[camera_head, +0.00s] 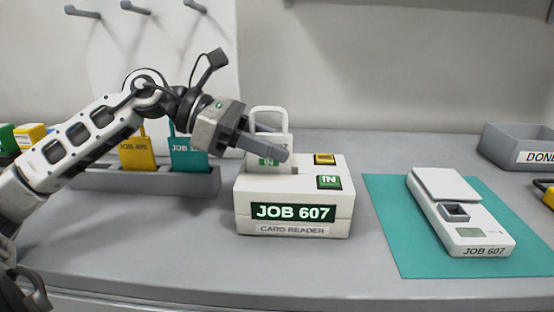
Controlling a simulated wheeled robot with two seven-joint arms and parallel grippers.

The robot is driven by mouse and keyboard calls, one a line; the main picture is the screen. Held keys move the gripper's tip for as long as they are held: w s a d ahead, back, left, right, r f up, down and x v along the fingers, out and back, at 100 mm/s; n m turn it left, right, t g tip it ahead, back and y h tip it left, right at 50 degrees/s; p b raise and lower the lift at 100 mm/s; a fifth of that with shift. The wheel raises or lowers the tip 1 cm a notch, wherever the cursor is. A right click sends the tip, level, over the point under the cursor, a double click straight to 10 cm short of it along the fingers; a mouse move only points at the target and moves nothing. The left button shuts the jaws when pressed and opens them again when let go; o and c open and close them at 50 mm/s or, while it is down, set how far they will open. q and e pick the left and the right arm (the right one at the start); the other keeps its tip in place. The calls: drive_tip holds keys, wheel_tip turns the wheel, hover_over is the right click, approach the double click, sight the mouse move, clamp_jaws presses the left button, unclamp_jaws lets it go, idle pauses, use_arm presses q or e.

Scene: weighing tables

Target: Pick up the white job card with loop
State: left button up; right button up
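The white job card (281,123) stands upright in the top of the white card reader (292,196), its loop rising above the reader; most of the card's face is hidden behind my gripper. The reader's front shows "JOB 607" and "CARD READER". My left gripper (270,140) comes in from the upper left at the card. One finger lies in front of the card and the other shows behind it through the loop, with a gap between them. It looks open around the card. My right gripper is not in view.
A grey rack (190,184) holds a yellow card (136,153) and a teal card (188,157), left of the reader. A white scale (464,222) marked "JOB 607" stands on a teal mat (395,222). A grey "DONE" bin (502,153) sits at the right edge.

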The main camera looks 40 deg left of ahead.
use_arm(q)
drive_tip(key=shift+s, duration=0.1)
clamp_jaws()
drive_tip(key=shift+r, duration=0.15)
